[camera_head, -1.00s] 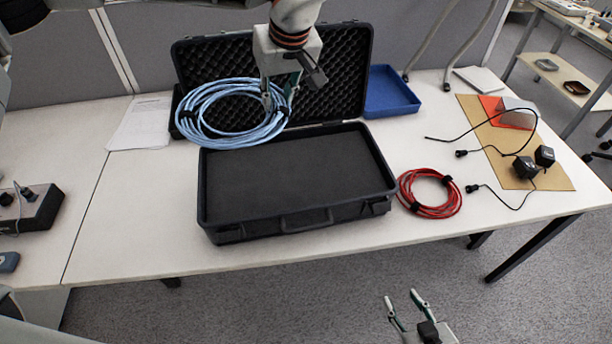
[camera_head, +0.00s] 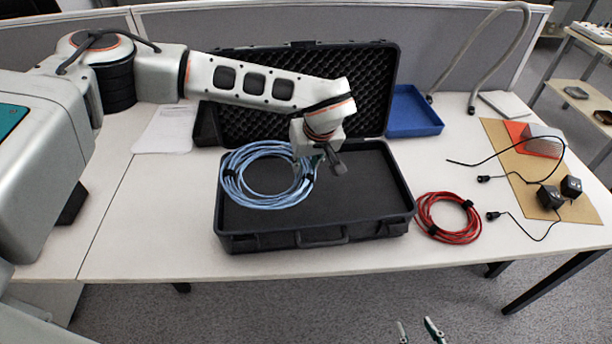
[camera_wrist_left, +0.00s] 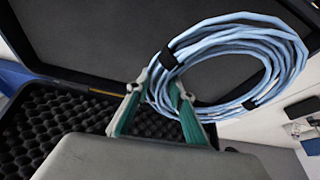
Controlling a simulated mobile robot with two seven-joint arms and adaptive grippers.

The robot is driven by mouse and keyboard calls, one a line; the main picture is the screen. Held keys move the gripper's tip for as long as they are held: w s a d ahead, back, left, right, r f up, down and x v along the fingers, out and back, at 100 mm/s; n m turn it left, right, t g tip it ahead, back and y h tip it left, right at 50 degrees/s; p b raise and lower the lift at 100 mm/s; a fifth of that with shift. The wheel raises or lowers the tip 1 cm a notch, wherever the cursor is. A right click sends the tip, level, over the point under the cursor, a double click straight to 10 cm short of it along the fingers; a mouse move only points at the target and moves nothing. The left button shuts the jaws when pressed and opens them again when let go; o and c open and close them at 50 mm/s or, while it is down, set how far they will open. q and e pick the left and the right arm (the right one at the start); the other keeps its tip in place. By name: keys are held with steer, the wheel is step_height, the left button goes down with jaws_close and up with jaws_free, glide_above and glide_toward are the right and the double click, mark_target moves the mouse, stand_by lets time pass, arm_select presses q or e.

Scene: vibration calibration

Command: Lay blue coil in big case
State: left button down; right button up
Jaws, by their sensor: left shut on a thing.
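The blue coil (camera_head: 233,183) is a ring of light-blue cable with black ties. It is over the left part of the open big case (camera_head: 330,238), whose base has a flat dark foam floor. My left gripper (camera_head: 312,172) is shut on the coil's right side in the head view; its fingertips are largely hidden there. In the left wrist view the green-padded fingers (camera_wrist_left: 158,100) pinch the blue coil (camera_wrist_left: 215,42) near a black tie. I cannot tell whether the coil touches the foam. My right gripper (camera_head: 419,330) shows only fingertips, spread apart and empty, at the bottom edge.
The case lid (camera_head: 370,90) stands open behind, with egg-crate foam. A red coil (camera_head: 425,222) lies right of the case. A blue tray (camera_head: 415,112), brown mat (camera_head: 500,143), black blocks and cables lie further right. The table's front left (camera_head: 150,240) is clear.

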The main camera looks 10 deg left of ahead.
arm_select(q)
steer(key=shift+f, duration=2.25)
steer(key=c, duration=1.8)
jaws_free()
steer(key=shift+o, duration=0.2)
steer(key=v, duration=1.2)
